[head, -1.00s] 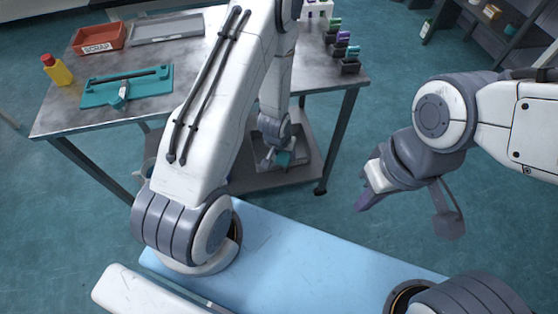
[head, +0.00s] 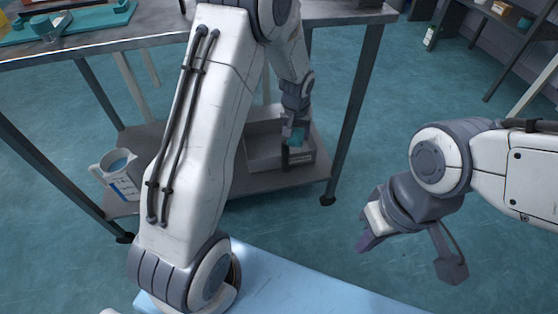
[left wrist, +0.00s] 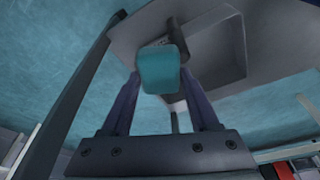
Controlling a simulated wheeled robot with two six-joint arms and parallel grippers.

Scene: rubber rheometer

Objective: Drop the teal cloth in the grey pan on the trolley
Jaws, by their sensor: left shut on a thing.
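The teal cloth (head: 297,138) is between the fingers of my left gripper (head: 291,131), seen small in the head view beyond my left arm. In the left wrist view the cloth (left wrist: 160,70) is a teal lump at the fingertips. The grey pan (head: 262,150) is on the trolley's lower shelf, partly hidden by my left arm. The left gripper is over or beside the pan's right part; the exact height is unclear. The pan (left wrist: 235,45) lies behind the cloth in the left wrist view. My right gripper (head: 368,238) hangs over the floor, away from the trolley; its finger gap is unclear.
A dark block (head: 300,156) is near the pan's right side. The steel top (head: 130,38) and the legs (head: 352,105) frame the space around the shelf.

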